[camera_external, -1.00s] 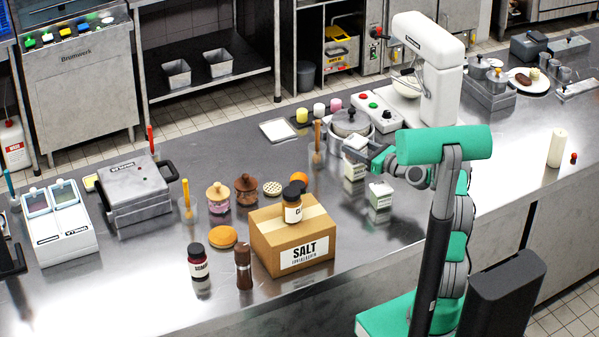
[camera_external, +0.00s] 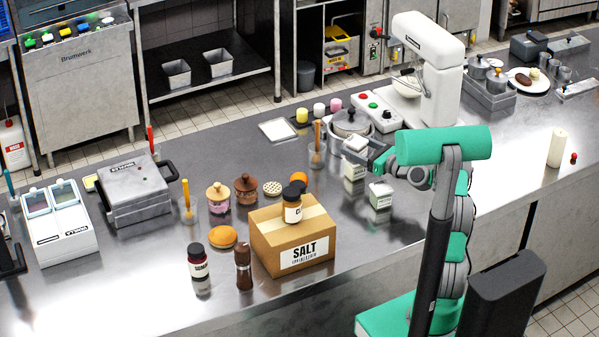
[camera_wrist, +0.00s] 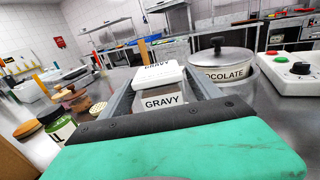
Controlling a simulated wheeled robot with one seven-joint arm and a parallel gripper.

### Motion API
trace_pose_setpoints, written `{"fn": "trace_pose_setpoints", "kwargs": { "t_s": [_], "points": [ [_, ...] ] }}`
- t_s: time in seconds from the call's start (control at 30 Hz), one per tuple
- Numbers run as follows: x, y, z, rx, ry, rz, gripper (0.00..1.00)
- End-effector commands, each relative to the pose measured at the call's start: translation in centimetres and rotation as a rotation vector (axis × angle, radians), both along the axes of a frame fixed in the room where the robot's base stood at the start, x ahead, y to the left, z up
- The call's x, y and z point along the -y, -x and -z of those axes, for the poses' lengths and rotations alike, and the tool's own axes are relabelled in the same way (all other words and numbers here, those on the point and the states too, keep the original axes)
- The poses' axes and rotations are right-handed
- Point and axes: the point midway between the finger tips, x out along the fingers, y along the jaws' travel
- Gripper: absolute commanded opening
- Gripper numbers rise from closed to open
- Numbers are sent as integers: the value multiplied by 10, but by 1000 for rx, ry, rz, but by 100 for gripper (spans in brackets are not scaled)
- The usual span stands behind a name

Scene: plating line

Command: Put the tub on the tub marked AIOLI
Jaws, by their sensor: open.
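A white-lidded tub marked GRAVY (camera_wrist: 164,102) stands between the two fingers of my gripper (camera_wrist: 160,85) in the wrist view. In the external view this tub (camera_external: 354,171) is on the counter behind the other tub. My gripper (camera_external: 366,153) is open, with its fingers around the upper part of the GRAVY tub. I cannot tell whether they touch it. A second tub (camera_external: 380,196), with a pale lid and a greenish label, stands upright on the counter nearer the camera. Its lettering is too small to read. No AIOLI marking is legible in either view.
A lidded pot marked CHOCOLATE (camera_wrist: 222,66) stands close behind and right of the GRAVY tub. A jar with utensils (camera_external: 317,155) is to its left. A SALT box (camera_external: 292,245) with a jar on top is front left.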

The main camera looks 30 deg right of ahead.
Motion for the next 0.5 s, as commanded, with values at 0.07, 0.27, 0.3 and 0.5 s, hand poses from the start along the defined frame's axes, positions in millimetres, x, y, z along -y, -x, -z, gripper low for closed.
{"fn": "trace_pose_setpoints", "kwargs": {
  "t_s": [0.07, 0.27, 0.3, 0.5],
  "points": [
    [8, 15, 3, -3, -1, 4, 72],
    [29, 64, 3, -2, -1, 6, 72],
    [32, 73, 3, -1, -1, 7, 72],
    [42, 101, 2, -1, 3, 1, 72]
  ]
}}
